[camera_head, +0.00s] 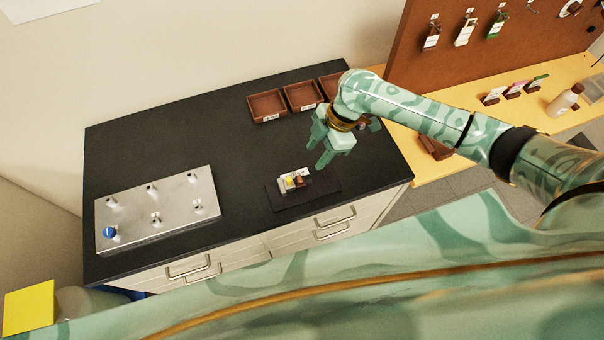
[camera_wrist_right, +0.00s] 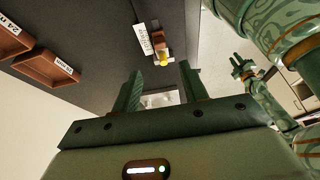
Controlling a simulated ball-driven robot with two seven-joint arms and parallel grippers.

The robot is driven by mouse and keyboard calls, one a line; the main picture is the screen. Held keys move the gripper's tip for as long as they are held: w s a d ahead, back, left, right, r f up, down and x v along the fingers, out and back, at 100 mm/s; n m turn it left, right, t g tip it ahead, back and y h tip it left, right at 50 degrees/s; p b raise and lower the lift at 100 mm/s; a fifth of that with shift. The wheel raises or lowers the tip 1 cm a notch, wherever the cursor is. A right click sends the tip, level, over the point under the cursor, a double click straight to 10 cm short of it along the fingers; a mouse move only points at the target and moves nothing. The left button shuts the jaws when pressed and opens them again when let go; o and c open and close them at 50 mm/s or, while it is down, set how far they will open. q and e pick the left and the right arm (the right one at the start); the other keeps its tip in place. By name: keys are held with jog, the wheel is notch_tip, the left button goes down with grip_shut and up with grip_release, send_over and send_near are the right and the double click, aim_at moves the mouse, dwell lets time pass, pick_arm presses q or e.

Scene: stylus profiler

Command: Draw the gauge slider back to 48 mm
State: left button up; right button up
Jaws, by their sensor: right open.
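The gauge (camera_head: 294,181) is a small light-coloured piece with a yellow part and a brown block, on a dark mat (camera_head: 322,187) near the counter's front edge. A white label stands behind it. My right gripper (camera_head: 316,156) is open and empty, pointing down above the counter, behind and slightly right of the gauge. In the right wrist view the gauge (camera_wrist_right: 160,48) lies beyond the gap between the open fingers (camera_wrist_right: 162,86). The slider's reading is too small to tell. My left gripper (camera_wrist_right: 242,66) shows small at the right of that view, its jaw state unclear.
A metal plate (camera_head: 155,222) with several posts and a blue knob sits on the left of the dark counter (camera_head: 225,145). Brown trays (camera_head: 267,105) stand along the back. A wooden bench (camera_head: 440,95) with a pegboard is at the right. The counter between plate and mat is clear.

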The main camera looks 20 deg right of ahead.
aim_at(300, 178)
jog(key=b+x, duration=0.1)
jog(key=x, duration=1)
jog(key=shift+b, duration=0.4)
